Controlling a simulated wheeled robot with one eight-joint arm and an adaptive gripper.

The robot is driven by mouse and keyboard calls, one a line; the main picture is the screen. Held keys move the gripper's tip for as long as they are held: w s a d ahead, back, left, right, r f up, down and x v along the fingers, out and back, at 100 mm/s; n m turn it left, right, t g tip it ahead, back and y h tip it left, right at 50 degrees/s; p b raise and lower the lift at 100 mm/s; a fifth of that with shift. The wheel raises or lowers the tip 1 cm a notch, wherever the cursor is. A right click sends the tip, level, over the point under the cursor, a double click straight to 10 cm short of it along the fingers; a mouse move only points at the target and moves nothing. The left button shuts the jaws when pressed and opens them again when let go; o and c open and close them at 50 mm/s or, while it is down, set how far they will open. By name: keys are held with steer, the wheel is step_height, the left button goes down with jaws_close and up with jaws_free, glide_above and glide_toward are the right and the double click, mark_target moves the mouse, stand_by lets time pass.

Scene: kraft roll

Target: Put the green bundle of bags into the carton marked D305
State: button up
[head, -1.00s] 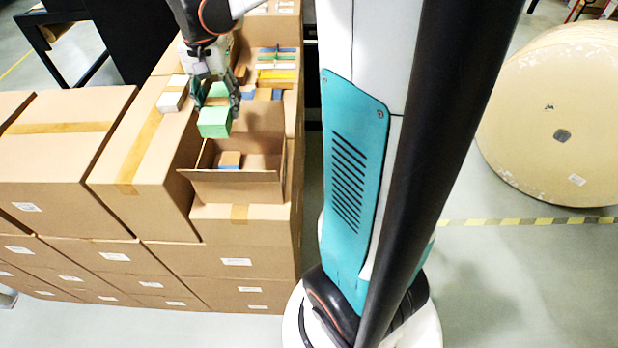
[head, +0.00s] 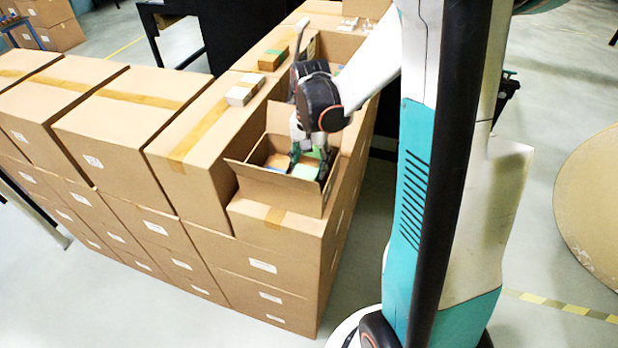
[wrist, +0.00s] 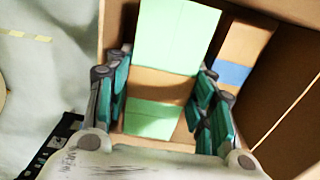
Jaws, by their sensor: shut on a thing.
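The green bundle of bags (head: 306,169) is between the fingers of my gripper (head: 311,157), inside the opening of an open carton (head: 272,188). In the wrist view the bundle (wrist: 176,35) shows two green parts with a brown band between them, and the fingers of my gripper (wrist: 165,88) close on its sides. Whether it touches the carton floor I cannot tell. The carton wall (wrist: 292,62) stands at the right in the wrist view. No D305 mark is legible.
A brown bundle with a blue band (wrist: 243,50) lies in the same carton, beside the green one. Another open carton (head: 340,46) stands behind. A white box (head: 240,93) and a brown bundle (head: 271,60) lie on closed cartons to the left.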

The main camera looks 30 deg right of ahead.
mark_target(310, 162)
steer(key=shift+f, duration=3.2)
steer(key=shift+f+b, duration=0.2)
steer(key=shift+b, duration=0.1)
steer(key=o, duration=0.9)
steer(key=shift+r, duration=0.1)
step_height(310, 162, up, 12)
steer(key=shift+r+p, duration=0.15)
steer(key=shift+p, duration=0.2)
